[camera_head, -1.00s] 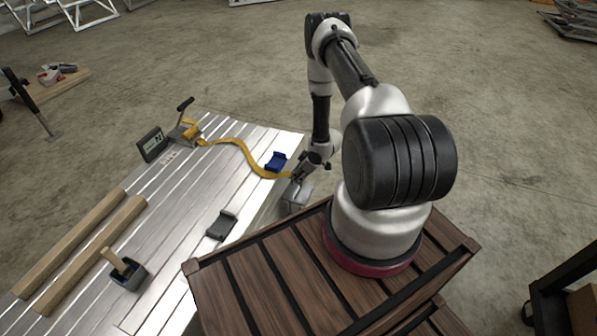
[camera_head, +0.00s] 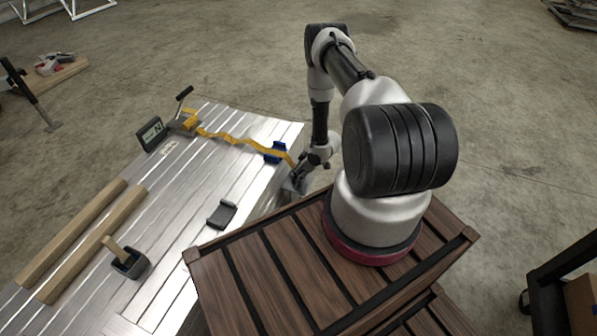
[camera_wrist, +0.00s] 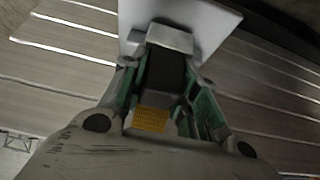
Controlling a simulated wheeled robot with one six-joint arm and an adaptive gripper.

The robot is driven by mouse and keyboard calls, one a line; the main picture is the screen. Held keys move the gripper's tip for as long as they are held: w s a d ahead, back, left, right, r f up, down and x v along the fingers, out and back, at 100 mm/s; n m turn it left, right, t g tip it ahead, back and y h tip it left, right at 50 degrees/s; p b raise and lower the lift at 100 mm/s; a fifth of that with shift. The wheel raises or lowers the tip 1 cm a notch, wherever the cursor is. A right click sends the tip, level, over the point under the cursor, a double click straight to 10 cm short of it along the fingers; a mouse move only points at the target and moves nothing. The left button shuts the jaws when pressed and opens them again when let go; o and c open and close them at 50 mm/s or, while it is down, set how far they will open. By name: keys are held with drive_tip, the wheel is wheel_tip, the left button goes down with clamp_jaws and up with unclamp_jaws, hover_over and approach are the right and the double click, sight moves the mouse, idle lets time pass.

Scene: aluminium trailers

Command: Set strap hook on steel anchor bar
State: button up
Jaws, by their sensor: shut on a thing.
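My gripper (camera_head: 297,178) is low beside the right edge of the aluminium trailer deck (camera_head: 195,200). In the wrist view my gripper (camera_wrist: 165,88) is shut on the strap hook (camera_wrist: 168,38), a dark block with a pale metal end between green finger pads. A yellow strap (camera_head: 232,138) runs from the ratchet (camera_head: 184,121) across the deck, over the blue edge protector (camera_head: 275,153), to my gripper. Its yellow webbing (camera_wrist: 151,120) shows below the block in the wrist view. I cannot make out the steel anchor bar or whether the hook touches it.
A small display (camera_head: 151,133) stands by the ratchet. A dark edge protector (camera_head: 222,215) lies near the deck's right edge. Two timber beams (camera_head: 95,240) and a mallet in a holder (camera_head: 129,262) are at lower left. A pale plate (camera_wrist: 205,22) is close beyond the fingertips.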

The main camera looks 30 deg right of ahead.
idle(0.3)
drive_tip(key=o, duration=1.2)
drive_tip(key=v, duration=1.2)
drive_tip(key=shift+f, duration=0.1)
